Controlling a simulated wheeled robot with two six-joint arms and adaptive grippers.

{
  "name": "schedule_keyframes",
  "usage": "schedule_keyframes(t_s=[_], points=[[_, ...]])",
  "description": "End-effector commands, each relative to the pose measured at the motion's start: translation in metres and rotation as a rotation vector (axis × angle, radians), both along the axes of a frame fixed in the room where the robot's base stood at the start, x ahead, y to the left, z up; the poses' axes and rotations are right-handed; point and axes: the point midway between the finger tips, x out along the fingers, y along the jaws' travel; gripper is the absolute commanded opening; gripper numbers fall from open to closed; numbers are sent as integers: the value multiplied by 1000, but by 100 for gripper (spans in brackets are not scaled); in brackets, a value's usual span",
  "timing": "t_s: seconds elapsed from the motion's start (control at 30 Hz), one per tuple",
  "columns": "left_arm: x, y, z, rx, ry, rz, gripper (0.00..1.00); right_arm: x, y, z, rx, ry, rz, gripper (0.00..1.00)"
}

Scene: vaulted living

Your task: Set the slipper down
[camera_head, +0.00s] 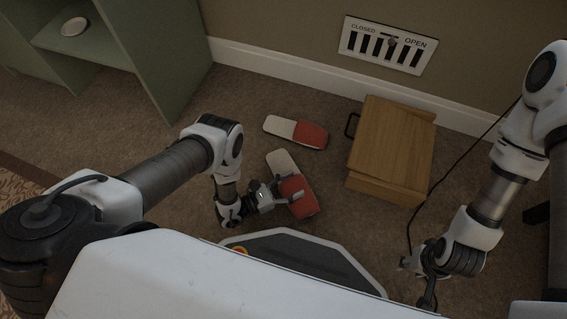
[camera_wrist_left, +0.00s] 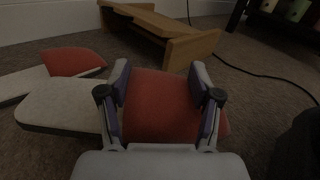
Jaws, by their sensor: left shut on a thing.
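A red and white slipper (camera_head: 297,197) is held in my left gripper (camera_head: 287,192), whose fingers are on either side of its red toe part. In the left wrist view the red part (camera_wrist_left: 158,100) fills the space between the fingers (camera_wrist_left: 160,95), and its pale sole end points left. I cannot tell whether its sole touches the carpet. A second red and white slipper (camera_head: 309,134) lies on the carpet beyond it; it also shows in the left wrist view (camera_wrist_left: 74,62). My right gripper (camera_head: 425,262) hangs at the lower right; its fingers are too dark to read.
A wooden box-like stool (camera_head: 392,150) with a dark handle stands right of the slippers. A wall vent (camera_head: 388,45) is above the baseboard. A green shelf unit (camera_head: 140,60) stands at the upper left. A black cable (camera_head: 432,190) runs on the right.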

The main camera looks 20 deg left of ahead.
Motion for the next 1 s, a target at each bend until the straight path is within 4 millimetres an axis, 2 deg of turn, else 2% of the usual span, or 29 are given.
schedule_keyframes(t_s=[0.03,0.2,0.33,0.43,0.6,0.83,0.97,1.0], points=[[16,10,-9,1,-7,2,0,0,0,-15,0,0,0,40],[62,38,-14,2,-5,1,0,0,0,-38,0,0,0,40],[86,52,-14,1,-2,-1,0,0,0,-48,0,-1,-2,40],[93,56,-17,0,0,-2,0,1,0,-53,0,-2,-3,40],[93,56,-48,1,2,-2,0,2,-1,-76,-1,-5,-7,40],[93,56,-45,0,1,-2,0,2,-1,-73,-1,-7,-9,40],[93,56,-50,0,1,-2,0,2,-1,-78,-1,-6,-9,40],[93,56,-49,1,2,-2,71,2,-1,-77,-1,-6,-9,40]])
